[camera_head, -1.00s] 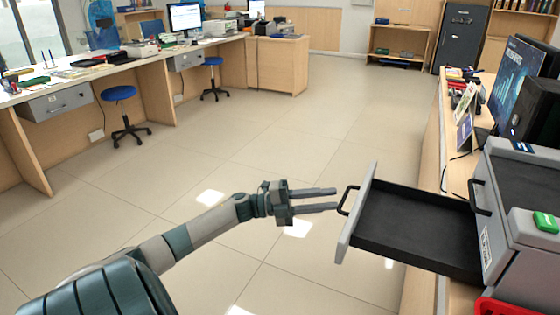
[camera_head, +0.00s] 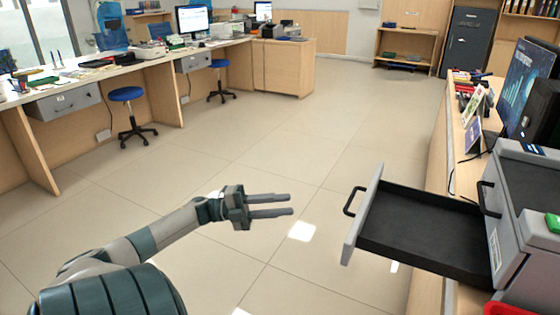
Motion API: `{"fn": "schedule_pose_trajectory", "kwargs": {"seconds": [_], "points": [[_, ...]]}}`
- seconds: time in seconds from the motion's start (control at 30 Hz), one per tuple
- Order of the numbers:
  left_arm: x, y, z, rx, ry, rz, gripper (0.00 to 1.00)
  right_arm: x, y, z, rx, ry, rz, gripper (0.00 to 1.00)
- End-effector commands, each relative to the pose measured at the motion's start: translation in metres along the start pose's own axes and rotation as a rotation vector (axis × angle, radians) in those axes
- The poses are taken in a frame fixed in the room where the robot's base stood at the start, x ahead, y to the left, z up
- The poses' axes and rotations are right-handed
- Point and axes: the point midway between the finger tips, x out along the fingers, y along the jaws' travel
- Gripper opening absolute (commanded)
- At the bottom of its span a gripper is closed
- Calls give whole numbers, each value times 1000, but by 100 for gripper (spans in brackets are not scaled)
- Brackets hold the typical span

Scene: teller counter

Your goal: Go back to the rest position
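My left gripper (camera_head: 291,204) is over the open floor in the camera_head view. Its two grey fingers point right, with a gap between them and nothing in it. A grey cash drawer (camera_head: 420,235) with a black inside is pulled out at the right, and looks empty. Its front handle (camera_head: 353,201) is to the right of my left gripper, clearly apart from it. My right gripper is not in view.
The drawer's grey cabinet (camera_head: 522,190) sits on the right counter (camera_head: 432,155), near a monitor (camera_head: 522,85). A long desk (camera_head: 140,65) and blue stools (camera_head: 128,95) stand at the left. The floor (camera_head: 300,130) between is clear.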

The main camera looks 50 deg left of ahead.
Motion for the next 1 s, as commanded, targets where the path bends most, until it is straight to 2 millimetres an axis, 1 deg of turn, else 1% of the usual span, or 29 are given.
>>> {"fn": "schedule_pose_trajectory", "kwargs": {"seconds": [0.5, 0.67, 0.77, 0.87, 1.0], "points": [[0, 0, 0, 0, 0, 0, 28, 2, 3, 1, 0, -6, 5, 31], [2, 4, 0, -10, -15, -3, 28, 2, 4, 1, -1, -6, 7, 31], [6, 12, 0, -33, -45, -10, 28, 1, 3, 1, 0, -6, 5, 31], [13, 25, -1, -73, -98, -21, 28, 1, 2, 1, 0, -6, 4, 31], [25, 52, -4, -158, -209, -37, 28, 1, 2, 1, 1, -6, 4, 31]]}}
